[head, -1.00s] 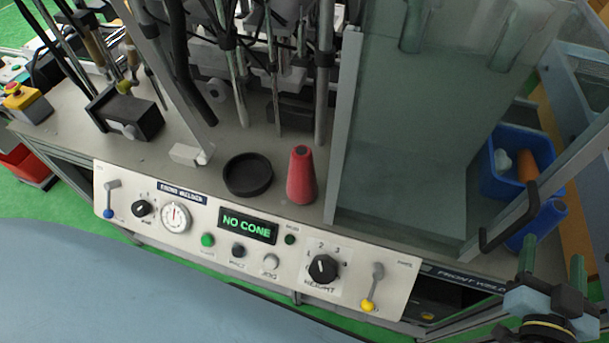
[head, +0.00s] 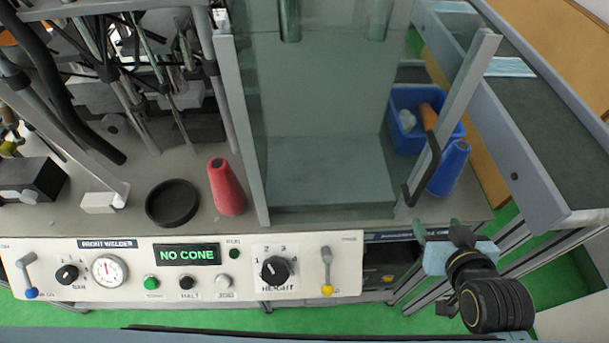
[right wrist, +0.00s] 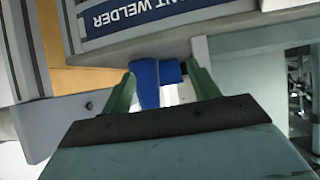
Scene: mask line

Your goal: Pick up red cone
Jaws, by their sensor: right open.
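The red cone (head: 226,187) stands upright on the grey machine bench, left of the clear guard door and right of a round black dish (head: 172,203). My right gripper (head: 448,226) is in front of the bench's right part, well to the right of the red cone and near a blue cone (head: 449,168). In the right wrist view its green fingers (right wrist: 160,88) are apart with nothing held. Blue objects (right wrist: 146,82) show beyond the fingers there. The red cone is not in the right wrist view. My left gripper is not in view.
A blue bin (head: 408,138) with an orange and a pale item stands behind the clear guard (head: 325,150) and its black handle (head: 418,185). The front panel display (head: 187,254) reads NO CONE. Rods and hoses crowd the left. A conveyor (head: 530,120) lies at right.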

